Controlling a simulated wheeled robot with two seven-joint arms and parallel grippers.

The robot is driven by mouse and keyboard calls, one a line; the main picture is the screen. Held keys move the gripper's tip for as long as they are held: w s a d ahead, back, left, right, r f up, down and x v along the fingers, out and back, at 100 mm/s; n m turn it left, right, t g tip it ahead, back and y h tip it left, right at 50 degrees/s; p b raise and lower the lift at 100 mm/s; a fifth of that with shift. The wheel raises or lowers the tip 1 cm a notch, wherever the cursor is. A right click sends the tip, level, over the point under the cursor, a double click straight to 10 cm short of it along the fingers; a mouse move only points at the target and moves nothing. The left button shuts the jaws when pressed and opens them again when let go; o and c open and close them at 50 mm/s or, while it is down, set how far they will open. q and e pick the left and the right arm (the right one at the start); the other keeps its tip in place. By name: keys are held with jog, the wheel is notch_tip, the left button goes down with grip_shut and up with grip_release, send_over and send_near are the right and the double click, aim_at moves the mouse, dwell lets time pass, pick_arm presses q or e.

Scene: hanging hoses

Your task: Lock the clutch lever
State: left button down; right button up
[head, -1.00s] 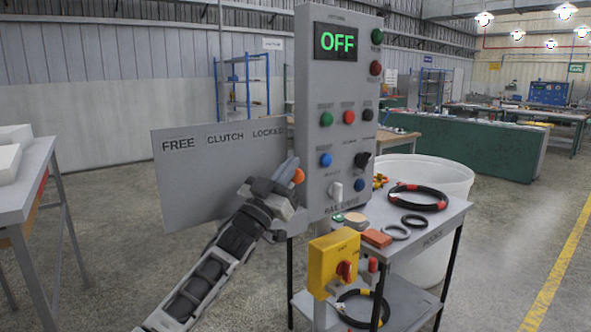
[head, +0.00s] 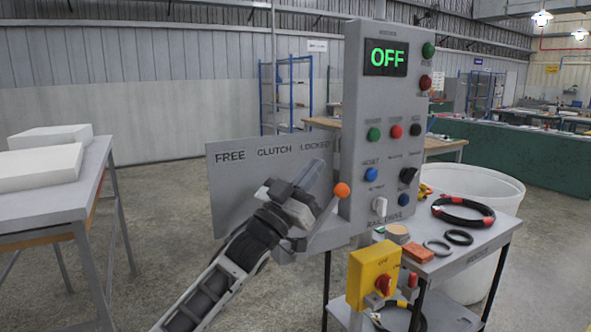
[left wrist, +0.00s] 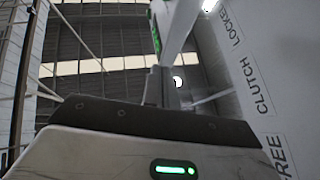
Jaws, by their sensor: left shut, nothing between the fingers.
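The clutch lever is a grey arm with an orange ball knob (head: 342,190). It leans up and right from its low pivot, with the knob below and just right of the word LOCKED on the grey clutch plate (head: 235,185). FREE is at the plate's left end. My left gripper (head: 318,170) is shut and empty, in front of the plate and just left of the knob, with a small gap in the picture. In the left wrist view its fingers (left wrist: 161,86) are together, with the plate's lettering at the right. My right gripper is out of view.
A grey control box (head: 385,130) with an OFF display stands right of the lever. Below it are a yellow switch box (head: 374,272) and a cart (head: 465,262) with hoses. A table (head: 55,205) with white blocks is at the left.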

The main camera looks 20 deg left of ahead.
pick_arm(q)
jog(key=shift+s+a+r, duration=0.2)
jog(key=shift+s+a, duration=0.15)
jog(key=shift+s, duration=0.25)
jog(key=shift+s+a+r, duration=0.2)
jog(key=shift+s+a, duration=0.1)
jog(key=shift+s, duration=0.35)
jog(key=shift+s+a+r, duration=0.2)
jog(key=shift+s+a, duration=0.15)
jog(key=shift+s, duration=0.25)
jog(key=shift+f, duration=0.1)
jog(key=s+d+f+n+g+y, duration=0.2)
jog(key=s+f+g+y, duration=0.15)
jog(key=f, duration=1.05)
jog(key=s+d+f+n+g+y, duration=0.15)
jog(key=s+f, duration=0.35)
jog(key=f, duration=0.8)
jog(key=s+f+g+y, duration=0.3)
jog(key=s+f+g, duration=0.4)
jog(key=s+f, duration=1.1)
jog(key=s, duration=0.3)
jog(key=shift+s+d+f, duration=0.2)
jog(key=shift+d+f, duration=0.15)
jog(key=shift+d, duration=0.05)
